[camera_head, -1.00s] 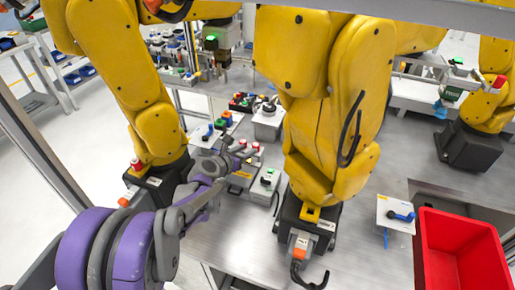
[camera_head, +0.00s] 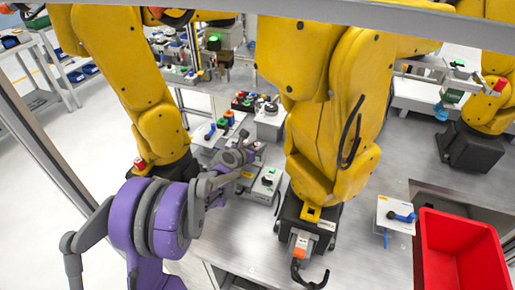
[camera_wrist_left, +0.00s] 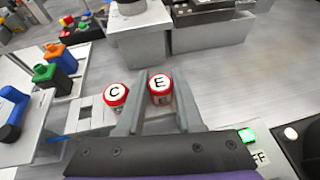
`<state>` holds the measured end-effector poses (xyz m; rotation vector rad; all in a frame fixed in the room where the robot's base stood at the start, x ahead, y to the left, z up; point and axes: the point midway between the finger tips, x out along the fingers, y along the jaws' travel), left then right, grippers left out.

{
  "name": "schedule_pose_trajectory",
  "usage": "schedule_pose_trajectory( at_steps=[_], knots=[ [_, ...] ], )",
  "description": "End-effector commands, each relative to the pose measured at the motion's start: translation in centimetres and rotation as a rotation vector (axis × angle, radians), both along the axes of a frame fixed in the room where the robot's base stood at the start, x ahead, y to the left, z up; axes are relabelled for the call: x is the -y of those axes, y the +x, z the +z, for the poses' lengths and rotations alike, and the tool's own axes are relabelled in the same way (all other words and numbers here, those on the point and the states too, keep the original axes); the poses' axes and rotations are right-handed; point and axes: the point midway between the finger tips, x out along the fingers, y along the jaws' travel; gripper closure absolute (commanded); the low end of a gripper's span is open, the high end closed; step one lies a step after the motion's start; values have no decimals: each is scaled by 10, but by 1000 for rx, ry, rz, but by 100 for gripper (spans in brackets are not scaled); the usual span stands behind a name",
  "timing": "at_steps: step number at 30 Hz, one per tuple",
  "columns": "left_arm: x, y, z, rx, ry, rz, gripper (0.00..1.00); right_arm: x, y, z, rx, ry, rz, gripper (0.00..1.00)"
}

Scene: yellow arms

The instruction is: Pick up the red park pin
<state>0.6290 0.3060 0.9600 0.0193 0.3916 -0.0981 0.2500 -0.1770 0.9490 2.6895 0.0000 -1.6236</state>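Two red-topped pins show in the wrist view, marked C (camera_wrist_left: 116,94) and E (camera_wrist_left: 160,88). They stand side by side on a light block. My left gripper (camera_wrist_left: 158,96) is open. The E pin shows between its two fingers and the C pin just outside the left finger. I cannot tell whether the fingers touch either pin. In the head view my left gripper (camera_head: 240,156) is over the metal table, and it largely hides the pins. My right gripper is not in view.
A green-button box (camera_head: 266,181) stands close to the gripper; its lit button (camera_wrist_left: 247,136) shows in the wrist view. Orange and green knobs (camera_wrist_left: 55,60) and a blue switch (camera_wrist_left: 12,108) stand left. A yellow arm (camera_head: 325,150) rises right. A red bin (camera_head: 425,250) is at far right.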

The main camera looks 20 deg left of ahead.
Motion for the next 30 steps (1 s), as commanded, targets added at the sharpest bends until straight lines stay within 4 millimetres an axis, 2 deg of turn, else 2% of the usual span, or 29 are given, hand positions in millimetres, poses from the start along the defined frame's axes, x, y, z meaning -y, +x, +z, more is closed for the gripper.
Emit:
schedule_pose_trajectory(
  at_steps=[1, 3, 14, 17, 24, 30],
  knots=[
    [0, 0, 0, 0, 0, 0, 87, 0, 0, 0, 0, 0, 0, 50],
    [0, 0, 0, 0, 0, 0, 100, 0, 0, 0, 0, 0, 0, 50],
    [0, 0, 2, 0, 0, 0, 100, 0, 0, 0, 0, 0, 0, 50],
    [0, 0, 13, 0, 0, 0, 100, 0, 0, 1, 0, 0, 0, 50],
    [0, 0, 61, 0, 0, 0, 100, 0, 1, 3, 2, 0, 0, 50],
    [0, 0, 92, 0, 0, 0, 100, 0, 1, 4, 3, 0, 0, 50]
  ],
)
